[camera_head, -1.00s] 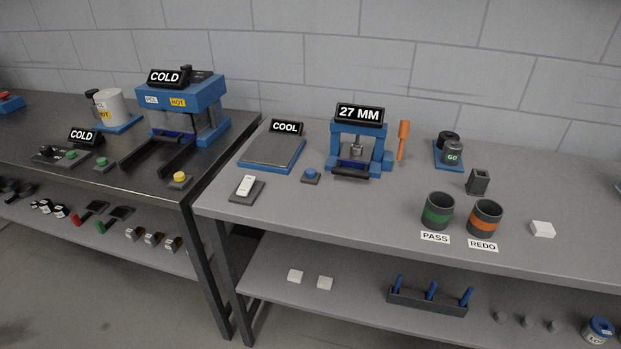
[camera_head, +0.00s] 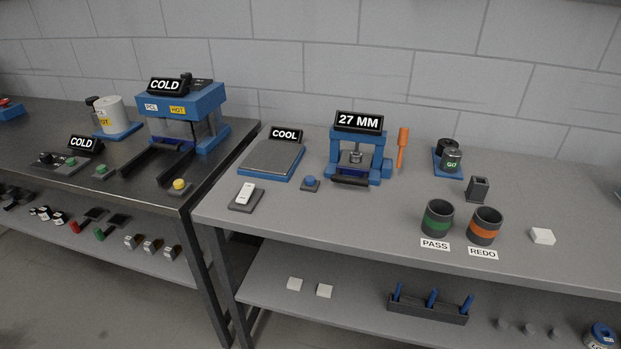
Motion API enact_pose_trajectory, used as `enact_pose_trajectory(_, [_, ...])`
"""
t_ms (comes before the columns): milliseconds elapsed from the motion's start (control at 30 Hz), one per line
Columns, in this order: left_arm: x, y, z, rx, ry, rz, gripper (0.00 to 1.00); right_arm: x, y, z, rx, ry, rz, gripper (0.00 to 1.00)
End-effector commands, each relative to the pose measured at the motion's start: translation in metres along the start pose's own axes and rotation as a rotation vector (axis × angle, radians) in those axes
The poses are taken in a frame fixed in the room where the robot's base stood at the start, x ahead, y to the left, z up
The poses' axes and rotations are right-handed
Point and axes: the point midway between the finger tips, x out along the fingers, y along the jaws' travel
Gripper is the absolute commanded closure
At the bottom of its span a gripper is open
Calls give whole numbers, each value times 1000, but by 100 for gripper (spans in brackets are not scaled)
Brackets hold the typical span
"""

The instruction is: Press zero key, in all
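No key marked zero can be read in the camera_head view. A round blue button (camera_head: 310,182) on a dark base stands on the grey bench, just left of a blue gauge (camera_head: 376,168) whose display (camera_head: 359,121) reads 27 MM. A white rocker switch (camera_head: 245,192) on a dark plate lies further left, in front of a flat plate device (camera_head: 271,160) with a COOL sign (camera_head: 286,134). Neither gripper shows, so nothing of mine is seen near the buttons.
The dark left bench holds a blue press (camera_head: 184,102) with a COLD sign, a yellow button (camera_head: 179,185) and green buttons. PASS cup (camera_head: 436,219), REDO cup (camera_head: 484,227) and a white block (camera_head: 542,236) stand right. Bench front between switch and cups is clear.

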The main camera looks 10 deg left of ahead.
Motion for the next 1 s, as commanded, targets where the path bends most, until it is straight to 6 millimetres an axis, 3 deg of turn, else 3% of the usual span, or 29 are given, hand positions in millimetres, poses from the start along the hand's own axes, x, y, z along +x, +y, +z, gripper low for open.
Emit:
enact_pose_trajectory(167, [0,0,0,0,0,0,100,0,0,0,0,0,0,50])
enact_pose_trajectory(1000, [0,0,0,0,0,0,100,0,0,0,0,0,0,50])
